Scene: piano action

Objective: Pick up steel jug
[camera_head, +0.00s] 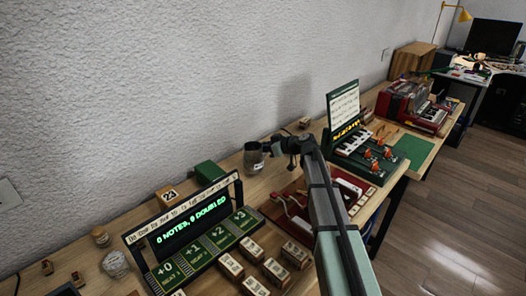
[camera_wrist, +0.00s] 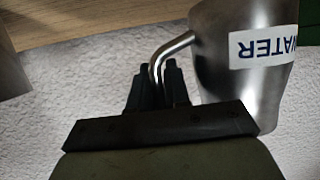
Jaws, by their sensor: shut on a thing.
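The steel jug (camera_head: 253,157) is a small grey metal vessel near the wall, towards the back of the wooden table. In the wrist view the jug (camera_wrist: 228,75) fills the upper right, with a white label reading "WATER" upside down. Its bent metal handle (camera_wrist: 170,47) runs between the dark fingers of my gripper (camera_wrist: 157,80). My gripper (camera_head: 273,148) is shut on the handle, to the right of the jug's body in the head view. I cannot tell whether the jug's base touches the table.
A green-lit scoreboard (camera_head: 187,221) with numbered green pads stands in front left. A green box (camera_head: 207,172) is left of the jug. A red tray (camera_head: 300,207) and a small keyboard stand (camera_head: 357,140) are to the right. The wall is close behind.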

